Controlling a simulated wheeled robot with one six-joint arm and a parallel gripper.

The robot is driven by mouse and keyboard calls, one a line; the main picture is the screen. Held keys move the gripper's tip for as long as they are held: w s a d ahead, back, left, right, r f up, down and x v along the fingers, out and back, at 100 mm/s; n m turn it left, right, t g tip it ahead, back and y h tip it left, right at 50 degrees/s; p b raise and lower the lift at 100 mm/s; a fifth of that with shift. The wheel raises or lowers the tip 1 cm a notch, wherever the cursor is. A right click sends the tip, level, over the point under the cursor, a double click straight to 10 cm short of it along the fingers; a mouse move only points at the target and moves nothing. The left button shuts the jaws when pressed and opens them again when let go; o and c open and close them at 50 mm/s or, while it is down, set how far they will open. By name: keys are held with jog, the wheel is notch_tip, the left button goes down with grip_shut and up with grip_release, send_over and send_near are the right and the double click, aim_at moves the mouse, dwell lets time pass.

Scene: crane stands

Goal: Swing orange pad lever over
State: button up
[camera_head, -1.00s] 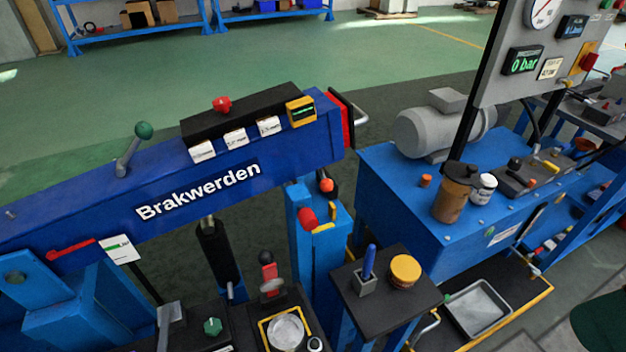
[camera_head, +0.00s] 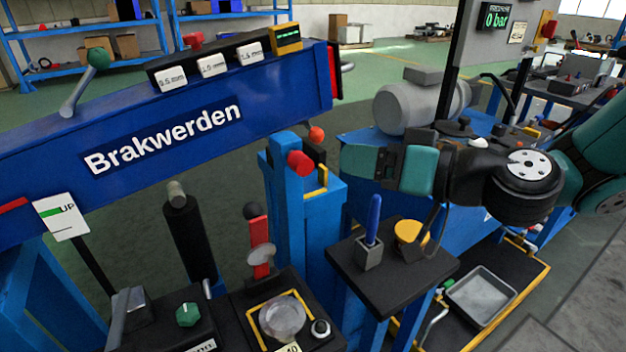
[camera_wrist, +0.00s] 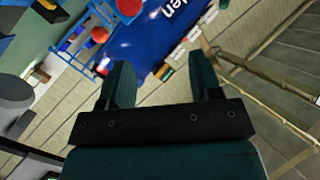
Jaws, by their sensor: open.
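An orange ball-topped lever (camera_head: 316,134) stands on a blue post (camera_head: 322,205) at the middle of the head view, its dark stem leaning behind a red cylindrical knob (camera_head: 300,163). I take this for the orange pad lever; no flat pad shows clearly. My gripper (camera_head: 348,162) points left, to the right of the post, apart from the lever as far as I can see. In the wrist view my gripper (camera_wrist: 164,82) is open with nothing between its fingers. Two red-orange round knobs show at the upper left there; I cannot tell which is the lever's.
The blue Brakwerden beam (camera_head: 190,135) crosses the left. A red-handled lever (camera_head: 257,240) stands left of the post. A grey motor (camera_head: 415,105) is behind.

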aim_at(320, 138)
jog(key=w+d+f+m+t+h+b, duration=0.2)
jog(key=w+d+f+m+t+b, duration=0.15)
jog(key=w+f+t, duration=0.2)
jog(key=shift+m, duration=0.25)
jog(key=p+x, duration=0.8)
jog(key=p, duration=0.1)
jog(key=p+x, duration=0.8)
jog(key=p, duration=0.1)
jog(key=shift+w+d+f, duration=0.1)
jog(key=shift+w+f, duration=0.1)
jog(key=shift+w+a+f+p, duration=0.15)
jog(key=shift+w+a+p, duration=0.2)
jog(key=shift+w, duration=0.1)
grip_shut()
jog(key=shift+g, duration=0.25)
